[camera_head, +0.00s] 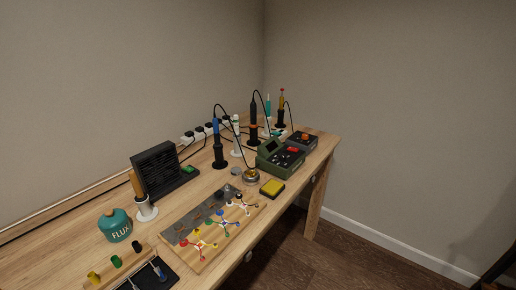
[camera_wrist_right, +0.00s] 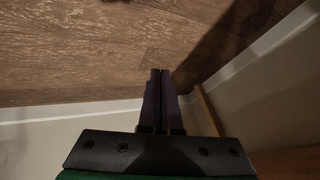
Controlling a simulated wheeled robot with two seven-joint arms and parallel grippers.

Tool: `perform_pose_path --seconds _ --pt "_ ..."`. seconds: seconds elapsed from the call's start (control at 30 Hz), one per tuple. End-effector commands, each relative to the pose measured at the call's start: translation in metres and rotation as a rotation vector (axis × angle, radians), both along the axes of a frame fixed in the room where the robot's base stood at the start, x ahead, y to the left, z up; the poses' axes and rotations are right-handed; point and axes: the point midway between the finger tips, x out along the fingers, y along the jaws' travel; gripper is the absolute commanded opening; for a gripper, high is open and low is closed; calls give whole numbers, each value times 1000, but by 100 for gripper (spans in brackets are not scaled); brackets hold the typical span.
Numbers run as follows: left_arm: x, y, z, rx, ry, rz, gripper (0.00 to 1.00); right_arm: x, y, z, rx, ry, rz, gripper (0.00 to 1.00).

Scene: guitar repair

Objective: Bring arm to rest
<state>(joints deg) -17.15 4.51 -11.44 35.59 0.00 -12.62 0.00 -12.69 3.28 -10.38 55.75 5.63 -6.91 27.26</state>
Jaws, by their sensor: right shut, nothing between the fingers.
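My right gripper (camera_wrist_right: 160,85) shows in the right wrist view with its two dark fingers pressed together and nothing between them. It hangs over the brown wooden floor (camera_wrist_right: 80,55), away from the workbench objects. In the head view, neither gripper can be made out; only a dark shape shows at the lower right corner. My left gripper is not in view. The wooden workbench (camera_head: 75,228) runs along the left wall.
The bench holds a teal flux pot (camera_head: 115,226), a black panel (camera_head: 157,170), soldering irons in stands, a green station (camera_head: 279,158), a yellow sponge (camera_head: 272,187) and a board with coloured wires (camera_head: 192,262). The floor (camera_head: 345,262) right of the bench is clear.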

Motion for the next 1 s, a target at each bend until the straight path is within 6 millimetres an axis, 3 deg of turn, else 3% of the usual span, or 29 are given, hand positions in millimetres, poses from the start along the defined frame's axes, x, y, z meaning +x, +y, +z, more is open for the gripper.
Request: perform_pose_path --seconds 0.03,0.2,0.4,0.43,0.5,0.7,0.8,1.0 --pt "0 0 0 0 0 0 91 -34 -7 -20 -63 76 72 0" --pt "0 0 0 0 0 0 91 -133 -27 -63 -217 285 311 0" --pt "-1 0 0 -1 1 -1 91 -237 -50 -84 -320 493 573 0" --pt "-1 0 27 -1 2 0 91 -229 -48 -56 -320 480 567 0" --pt "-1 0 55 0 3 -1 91 -227 -48 -28 -318 475 563 0" --pt "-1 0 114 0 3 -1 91 -227 -47 31 -317 474 558 0" --pt "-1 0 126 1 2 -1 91 -226 -47 43 -316 473 558 0" --pt "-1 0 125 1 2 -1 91 -226 -47 41 -316 472 557 0"
